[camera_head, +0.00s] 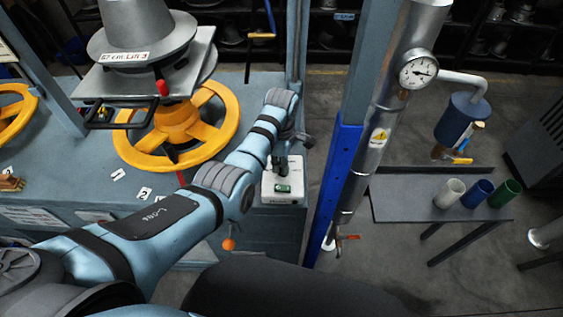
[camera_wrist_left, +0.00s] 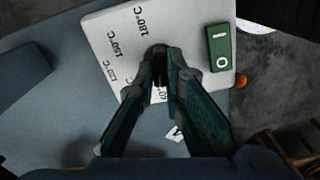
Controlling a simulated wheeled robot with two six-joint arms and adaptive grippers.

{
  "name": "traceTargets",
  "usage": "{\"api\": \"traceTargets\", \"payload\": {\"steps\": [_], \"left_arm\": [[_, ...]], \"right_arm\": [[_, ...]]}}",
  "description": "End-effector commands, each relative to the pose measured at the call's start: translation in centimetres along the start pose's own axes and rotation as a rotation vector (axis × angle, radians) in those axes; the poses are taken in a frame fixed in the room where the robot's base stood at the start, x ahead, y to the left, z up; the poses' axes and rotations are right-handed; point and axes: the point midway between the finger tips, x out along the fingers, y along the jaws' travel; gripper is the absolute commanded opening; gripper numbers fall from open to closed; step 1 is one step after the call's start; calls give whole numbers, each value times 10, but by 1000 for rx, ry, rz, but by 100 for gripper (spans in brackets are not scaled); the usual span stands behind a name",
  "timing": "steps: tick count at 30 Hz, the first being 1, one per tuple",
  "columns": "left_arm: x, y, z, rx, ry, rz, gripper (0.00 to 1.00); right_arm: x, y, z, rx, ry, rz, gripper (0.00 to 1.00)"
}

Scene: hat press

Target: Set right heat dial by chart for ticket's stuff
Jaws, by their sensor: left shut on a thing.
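The heat dial box (camera_head: 283,197) is a white block at the right end of the press bench. The left wrist view shows its face (camera_wrist_left: 108,38) with temperature marks such as 180°C, 150°C and 120°C, and a green switch (camera_wrist_left: 220,48) marked I and O. My left gripper (camera_wrist_left: 159,74) is shut on the dark dial knob (camera_wrist_left: 157,52), which its fingers mostly cover. The knob's pointer cannot be made out. In the head view my left gripper (camera_head: 281,165) reaches down onto the box. My right gripper, the chart and the ticket cannot be made out.
A hat block (camera_head: 140,25) tagged "57 cm, Lift 3" stands on the press above a yellow handwheel (camera_head: 177,124). A blue post (camera_head: 333,180) and steel pipe (camera_head: 365,150) with a gauge (camera_head: 417,71) rise right of the box. Three cups stand on a side table (camera_head: 390,200).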

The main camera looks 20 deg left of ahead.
Motion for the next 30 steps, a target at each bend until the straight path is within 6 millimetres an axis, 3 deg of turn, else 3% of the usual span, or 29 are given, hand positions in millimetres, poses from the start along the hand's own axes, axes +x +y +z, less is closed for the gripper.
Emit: {"api": "traceTargets", "payload": {"steps": [15, 30], "left_arm": [[-2, 2, 0, 411, 0, -1, 0], [-2, 4, 2, 886, 0, 1, 0]], "right_arm": [[-24, 2, -2, 0, 0, 0, 0], [-33, 2, -3, 0, 0, 0, 0]]}}
